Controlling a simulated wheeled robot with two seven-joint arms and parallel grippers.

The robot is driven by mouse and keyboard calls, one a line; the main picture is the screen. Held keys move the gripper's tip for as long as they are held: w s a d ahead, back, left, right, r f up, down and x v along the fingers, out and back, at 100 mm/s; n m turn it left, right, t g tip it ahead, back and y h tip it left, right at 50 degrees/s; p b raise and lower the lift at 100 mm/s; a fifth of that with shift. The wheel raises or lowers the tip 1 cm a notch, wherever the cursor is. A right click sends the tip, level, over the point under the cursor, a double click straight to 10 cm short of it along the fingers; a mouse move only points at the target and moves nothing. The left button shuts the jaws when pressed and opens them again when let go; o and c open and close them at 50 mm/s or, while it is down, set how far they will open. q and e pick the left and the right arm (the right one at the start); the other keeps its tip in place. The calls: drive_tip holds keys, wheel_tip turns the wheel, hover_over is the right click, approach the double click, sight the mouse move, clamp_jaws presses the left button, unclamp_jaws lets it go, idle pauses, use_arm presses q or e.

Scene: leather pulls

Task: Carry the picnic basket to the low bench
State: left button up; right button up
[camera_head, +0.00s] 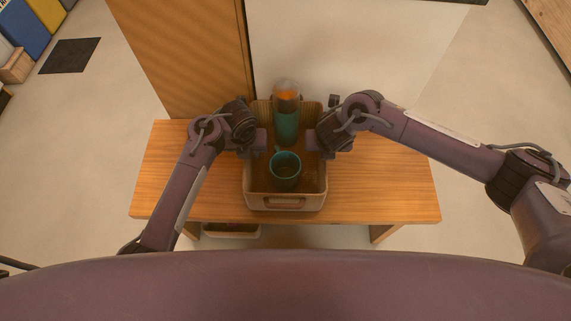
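The picnic basket (285,203) is a pale, box-shaped basket with a brown leather pull on its front wall. It is over the middle of the wooden low bench (385,190); I cannot tell whether it rests on the top. A teal mug (285,172) and a teal bottle (287,127) with an orange and clear top stand in it. My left gripper (261,140) is at the basket's left wall and my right gripper (313,140) at its right wall. Their fingertips are too small and partly hidden to show whether they hold the walls.
A wooden panel (185,55) and a white surface (340,50) stand behind the bench. A low tray (231,230) shows under the bench's front left. A dark mat (70,56) lies on the floor at far left. Bench top is bare on both sides of the basket.

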use_arm(q)
drive_tip(key=r, duration=0.4)
drive_tip(key=s+r, duration=0.1)
drive_tip(key=r, duration=0.2)
drive_tip(key=shift+r, duration=0.2)
use_arm(e)
drive_tip(key=shift+v, duration=6.05)
